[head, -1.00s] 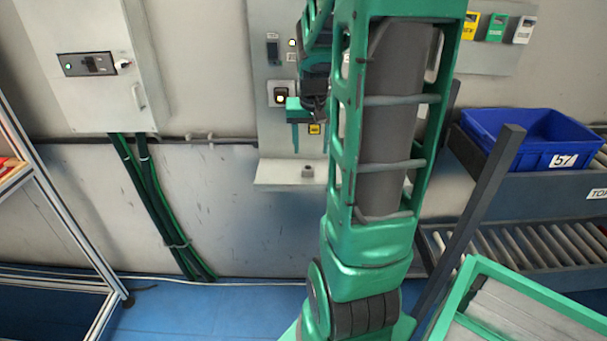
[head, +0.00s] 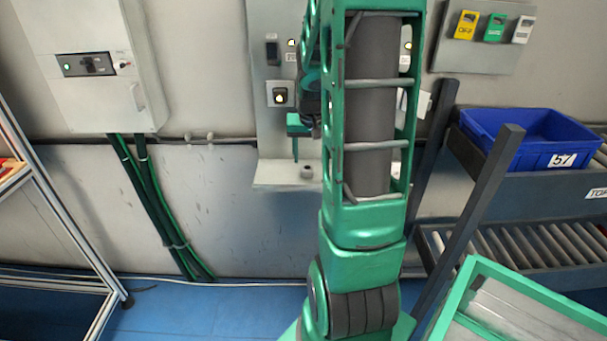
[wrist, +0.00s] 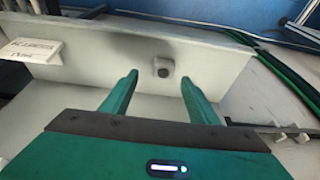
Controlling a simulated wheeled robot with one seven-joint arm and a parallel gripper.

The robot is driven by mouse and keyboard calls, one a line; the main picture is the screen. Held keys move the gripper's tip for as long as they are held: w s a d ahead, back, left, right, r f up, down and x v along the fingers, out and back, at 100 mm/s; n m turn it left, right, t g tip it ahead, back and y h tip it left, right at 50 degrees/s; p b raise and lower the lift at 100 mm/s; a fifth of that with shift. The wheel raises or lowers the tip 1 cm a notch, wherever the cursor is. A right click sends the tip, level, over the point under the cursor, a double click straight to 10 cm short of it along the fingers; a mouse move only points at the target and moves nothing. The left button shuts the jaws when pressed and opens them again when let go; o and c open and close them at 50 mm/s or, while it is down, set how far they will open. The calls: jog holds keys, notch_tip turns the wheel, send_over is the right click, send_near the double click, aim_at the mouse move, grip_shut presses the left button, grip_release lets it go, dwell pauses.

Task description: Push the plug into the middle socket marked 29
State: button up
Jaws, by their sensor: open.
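A small grey block-shaped piece with a dark centre, likely the plug, (head: 307,172) stands on the pale ledge of the wall panel. It also shows in the wrist view (wrist: 163,67), beyond my fingertips and between their lines. My gripper (wrist: 158,82) is open and empty, its two green fingers apart. In the head view my gripper (head: 297,130) is above the ledge, with one finger visible and the rest behind my arm. A socket (head: 280,95) shows at the panel's left. My arm covers the panel's middle, so the socket marked 29 cannot be made out.
The pale ledge (head: 272,181) juts from the wall panel (head: 267,140). In the wrist view a white label block (wrist: 32,51) is at left. A dark post (head: 468,235) and a blue bin (head: 520,145) stand right. Green cables (head: 160,210) run down the wall at left.

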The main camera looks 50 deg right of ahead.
aim_at(307, 168)
jog(key=shift+f, duration=0.1)
jog(key=shift+w+x, duration=0.15)
jog(key=shift+x, duration=1.1)
jog(key=shift+w+x, duration=0.15)
jog(key=shift+x, duration=1.15)
jog(key=shift+a, duration=0.15)
jog(key=c, duration=1.1)
